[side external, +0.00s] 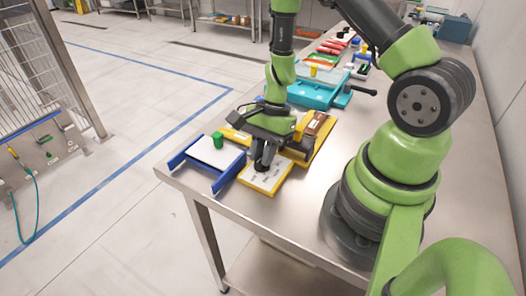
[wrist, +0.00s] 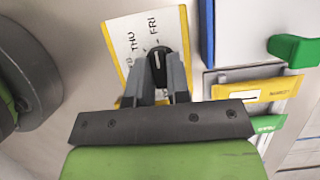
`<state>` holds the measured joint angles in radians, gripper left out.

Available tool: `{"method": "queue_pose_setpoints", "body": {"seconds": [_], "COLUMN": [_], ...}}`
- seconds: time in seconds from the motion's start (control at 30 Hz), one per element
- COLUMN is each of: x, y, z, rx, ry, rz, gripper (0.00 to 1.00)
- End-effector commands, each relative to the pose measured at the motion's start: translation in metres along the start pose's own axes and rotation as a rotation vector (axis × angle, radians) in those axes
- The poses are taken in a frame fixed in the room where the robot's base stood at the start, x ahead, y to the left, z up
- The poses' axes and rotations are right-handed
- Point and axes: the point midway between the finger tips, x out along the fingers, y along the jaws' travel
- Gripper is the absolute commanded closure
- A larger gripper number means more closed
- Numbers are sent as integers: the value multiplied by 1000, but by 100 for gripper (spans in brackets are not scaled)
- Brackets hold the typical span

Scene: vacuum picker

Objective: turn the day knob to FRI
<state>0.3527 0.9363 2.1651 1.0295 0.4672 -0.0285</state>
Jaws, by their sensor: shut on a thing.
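The day panel (side external: 263,183) is a white plate with a yellow edge, lying near the front of the steel table. In the wrist view the panel (wrist: 124,32) shows the printed words THU and FRI; other labels are hidden by my gripper. The black day knob (wrist: 158,52) sits between my fingers and carries a white pointer line. The line points roughly up the picture, toward FRI; exact alignment is hard to tell. My gripper (wrist: 160,70) is shut on the knob. In the side view my gripper (side external: 262,164) reaches down onto the panel and hides the knob.
A blue frame with a white plate (side external: 208,155) and green handle (side external: 217,140) stands left of the panel. A yellow tray (side external: 322,146) with brown contents lies behind it to the right. A teal fixture (side external: 313,92) and more items stand farther back.

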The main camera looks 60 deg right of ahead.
Motion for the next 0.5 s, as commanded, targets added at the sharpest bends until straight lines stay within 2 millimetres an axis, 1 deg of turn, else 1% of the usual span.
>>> {"method": "queue_pose_setpoints", "body": {"seconds": [0.03,0.2,0.23,0.27,0.3,0.47,0.5], "x": [3,3,3,3,3,2,0], "y": [1,1,0,0,0,0,0], "z": [3,3,3,3,3,3,3], "rx": [7,8,8,8,8,8,8], "ry": [-11,-11,-11,-11,-11,-10,-11], "rz": [7,6,6,6,6,4,4], "gripper": [100,100,81,74,65,64,57]}}
